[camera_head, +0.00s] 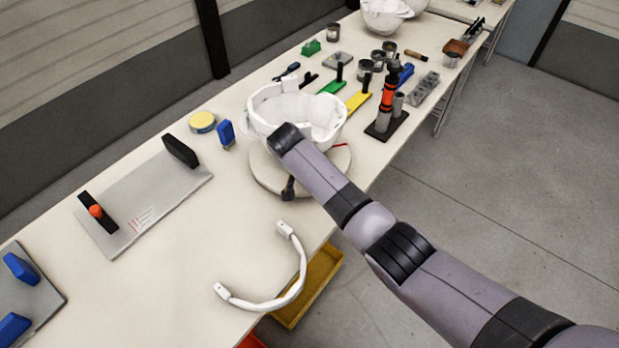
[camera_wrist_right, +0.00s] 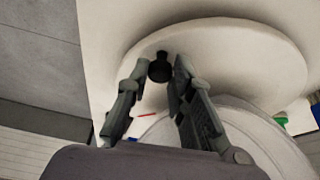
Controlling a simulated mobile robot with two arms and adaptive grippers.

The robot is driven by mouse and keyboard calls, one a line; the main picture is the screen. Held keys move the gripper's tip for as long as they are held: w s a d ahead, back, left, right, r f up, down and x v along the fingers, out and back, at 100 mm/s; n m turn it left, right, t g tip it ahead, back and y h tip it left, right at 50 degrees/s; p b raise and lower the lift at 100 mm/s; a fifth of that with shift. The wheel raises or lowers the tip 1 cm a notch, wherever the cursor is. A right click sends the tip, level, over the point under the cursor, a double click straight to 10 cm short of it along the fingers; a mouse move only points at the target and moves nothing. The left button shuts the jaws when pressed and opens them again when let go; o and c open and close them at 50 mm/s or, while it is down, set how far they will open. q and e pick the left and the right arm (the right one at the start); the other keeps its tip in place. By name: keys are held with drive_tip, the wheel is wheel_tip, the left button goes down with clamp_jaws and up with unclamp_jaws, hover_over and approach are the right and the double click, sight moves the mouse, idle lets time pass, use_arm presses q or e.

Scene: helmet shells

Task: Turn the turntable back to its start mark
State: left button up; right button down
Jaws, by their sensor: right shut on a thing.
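The turntable is a pale round disc (camera_head: 262,174) near the table's front edge, with a white helmet shell (camera_head: 270,108) on it. In the right wrist view the disc (camera_wrist_right: 235,55) fills the upper part. A dark round knob (camera_wrist_right: 159,70) stands near its rim. My right gripper (camera_wrist_right: 158,62) is shut on the knob, one finger on each side. In the head view my right arm covers part of the shell and disc, and only a dark tip shows below it. A short red mark (camera_head: 340,145) lies by the disc's right edge; it also shows in the wrist view (camera_wrist_right: 147,115). My left gripper is out of view.
A black stand with a red-and-black tool (camera_head: 388,100) is right of the turntable. A white curved band (camera_head: 293,285) lies in front, above a yellow bin (camera_head: 312,285). A grey plate (camera_head: 145,205) and a blue block (camera_head: 226,133) are at left.

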drive_tip(key=shift+a+m, duration=0.3)
drive_tip(key=shift+a, duration=0.05)
drive_tip(key=shift+a, duration=0.15)
drive_tip(key=c, duration=1.4)
unclamp_jaws()
drive_tip(key=v, duration=0.7)
drive_tip(key=shift+a+r, duration=0.1)
drive_tip(key=shift+r, duration=0.15)
